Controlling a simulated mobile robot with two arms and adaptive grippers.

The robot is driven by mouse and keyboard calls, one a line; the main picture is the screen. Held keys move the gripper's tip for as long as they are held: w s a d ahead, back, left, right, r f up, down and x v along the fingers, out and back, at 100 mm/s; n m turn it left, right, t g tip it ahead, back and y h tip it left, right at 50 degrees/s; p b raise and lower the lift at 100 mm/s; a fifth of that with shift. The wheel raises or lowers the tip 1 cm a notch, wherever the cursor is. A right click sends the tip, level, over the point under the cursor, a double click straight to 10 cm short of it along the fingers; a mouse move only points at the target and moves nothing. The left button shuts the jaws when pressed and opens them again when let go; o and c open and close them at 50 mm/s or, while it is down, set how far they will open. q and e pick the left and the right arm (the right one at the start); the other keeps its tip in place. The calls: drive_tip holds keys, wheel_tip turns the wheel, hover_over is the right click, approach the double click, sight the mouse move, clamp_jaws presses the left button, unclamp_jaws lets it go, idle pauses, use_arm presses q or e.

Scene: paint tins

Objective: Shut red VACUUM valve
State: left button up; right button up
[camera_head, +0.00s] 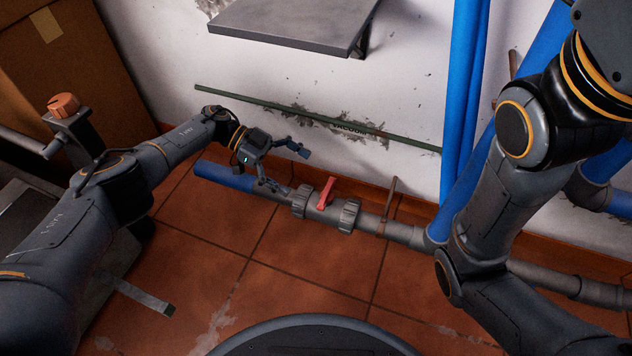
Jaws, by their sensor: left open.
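The red valve handle (326,194) sits on top of a grey valve body (349,213) in a pipe low along the wall. The handle looks tilted across the pipe's line.
A blue pipe section (224,176) is left of the valve, and tall blue pipes (462,90) rise at the right. A grey shelf (290,22) juts from the wall above. An orange knob (64,105) stands at the left. Tiled floor (310,260) in front is clear.

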use_arm(q)
drive_tip(key=v, duration=0.3)
drive_tip(key=shift+a+r, duration=0.1)
drive_tip(key=shift+a, duration=0.15)
drive_tip(key=shift+d, duration=0.1)
